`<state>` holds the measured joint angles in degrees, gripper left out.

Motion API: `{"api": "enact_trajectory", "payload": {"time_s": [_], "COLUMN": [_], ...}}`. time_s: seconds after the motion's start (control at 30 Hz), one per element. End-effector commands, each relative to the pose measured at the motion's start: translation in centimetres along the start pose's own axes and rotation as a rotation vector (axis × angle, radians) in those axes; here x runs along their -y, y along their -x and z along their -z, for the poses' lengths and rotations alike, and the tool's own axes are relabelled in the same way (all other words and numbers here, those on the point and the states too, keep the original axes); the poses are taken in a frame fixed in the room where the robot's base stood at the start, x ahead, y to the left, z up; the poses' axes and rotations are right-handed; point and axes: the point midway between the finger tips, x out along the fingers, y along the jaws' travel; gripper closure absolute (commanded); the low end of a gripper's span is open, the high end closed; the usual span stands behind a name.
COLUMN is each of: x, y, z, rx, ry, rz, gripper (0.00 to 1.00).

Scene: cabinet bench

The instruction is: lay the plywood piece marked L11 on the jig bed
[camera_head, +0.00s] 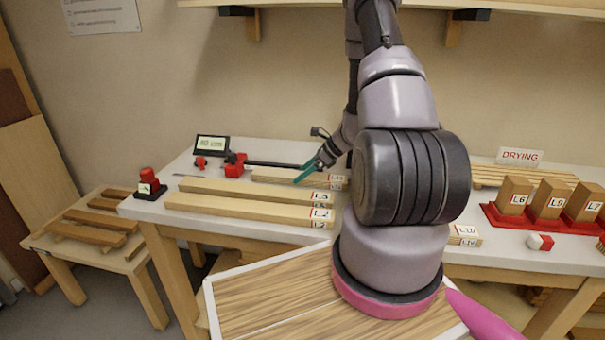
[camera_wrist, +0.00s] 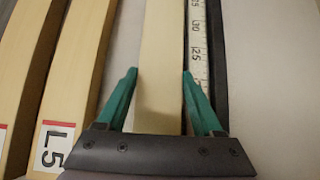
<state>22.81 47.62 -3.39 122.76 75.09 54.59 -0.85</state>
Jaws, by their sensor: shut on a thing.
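My gripper (camera_head: 305,174) is low over the back of the bench. In the wrist view its two teal fingers (camera_wrist: 159,76) stand on either side of a long pale wooden piece (camera_wrist: 162,45) and are shut on it. The piece also shows in the head view (camera_head: 275,174), with a red and white label at its right end too small to read surely. The mark L11 is not legible on any piece. A ruler (camera_wrist: 197,45) and a dark bar run along the piece's right side in the wrist view. I cannot surely make out the jig bed.
Long strips marked L5 (camera_head: 250,192) and L2 (camera_head: 235,208) lie in front. A red clamp (camera_head: 236,165) and a small sign (camera_head: 211,145) stand at the back left. Blocks L6 (camera_head: 514,194), L9 and L7 stand in a red rack at right. A low side table (camera_head: 128,262) holds offcuts.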

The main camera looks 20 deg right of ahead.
Motion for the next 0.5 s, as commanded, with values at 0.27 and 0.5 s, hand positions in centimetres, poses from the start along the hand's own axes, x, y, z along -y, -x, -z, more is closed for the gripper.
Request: {"api": "enact_trajectory", "payload": {"time_s": [0.27, 0.5], "x": [-0.01, 0.01], "y": [-0.14, 0.04], "z": [0.15, -0.04], "rx": [0.000, 0.000], "ry": [-0.001, 0.000], "rz": [0.000, 0.000], "gripper": [0.02, 0.02]}}
